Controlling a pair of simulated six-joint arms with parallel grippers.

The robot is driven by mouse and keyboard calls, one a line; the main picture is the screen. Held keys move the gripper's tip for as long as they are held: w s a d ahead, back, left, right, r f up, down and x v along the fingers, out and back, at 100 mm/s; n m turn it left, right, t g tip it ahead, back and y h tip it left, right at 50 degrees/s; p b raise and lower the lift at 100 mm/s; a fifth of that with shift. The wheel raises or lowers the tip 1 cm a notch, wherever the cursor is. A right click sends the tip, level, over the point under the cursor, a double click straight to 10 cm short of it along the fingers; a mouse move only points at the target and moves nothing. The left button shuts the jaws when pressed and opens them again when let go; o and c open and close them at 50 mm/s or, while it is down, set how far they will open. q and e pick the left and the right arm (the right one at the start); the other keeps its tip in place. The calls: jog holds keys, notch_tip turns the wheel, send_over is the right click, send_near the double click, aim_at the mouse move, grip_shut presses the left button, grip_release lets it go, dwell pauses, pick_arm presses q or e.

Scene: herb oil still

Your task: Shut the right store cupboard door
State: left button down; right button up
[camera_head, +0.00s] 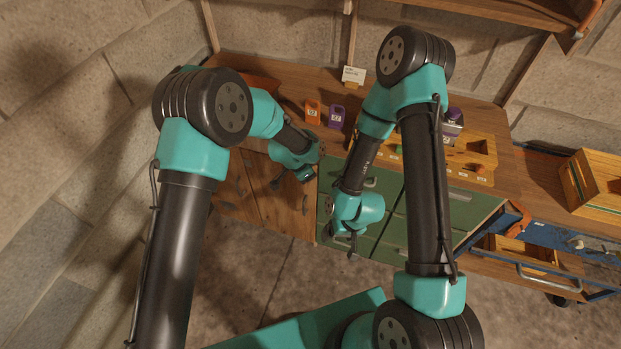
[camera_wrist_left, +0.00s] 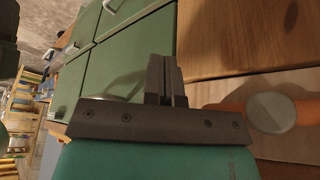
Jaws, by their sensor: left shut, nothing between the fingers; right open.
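The right store cupboard door (camera_head: 285,205) is a brown wooden panel below the worktop, left of the green drawers. It looks near flush with the front, but I cannot tell whether it is fully shut. Contact is unclear. My right gripper (camera_head: 351,245) is open and empty before the green drawers.
The left cupboard door (camera_head: 235,190) adjoins. Green drawers (camera_head: 470,210) with pale handles stand to the right. The worktop (camera_head: 285,82) holds an orange container (camera_head: 313,112), a purple container (camera_head: 336,116) and a wooden tray (camera_head: 482,146).

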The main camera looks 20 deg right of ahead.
pick_arm(q)
jog(key=shift+a, duration=0.1)
dwell(0.3)
jog(key=s+a+r, duration=0.4)
jog(key=s+r, duration=0.2)
jog(key=r, duration=0.3)
jog(key=shift+a+r, duration=0.15)
jog(key=shift+a, duration=0.15)
dwell(0.4)
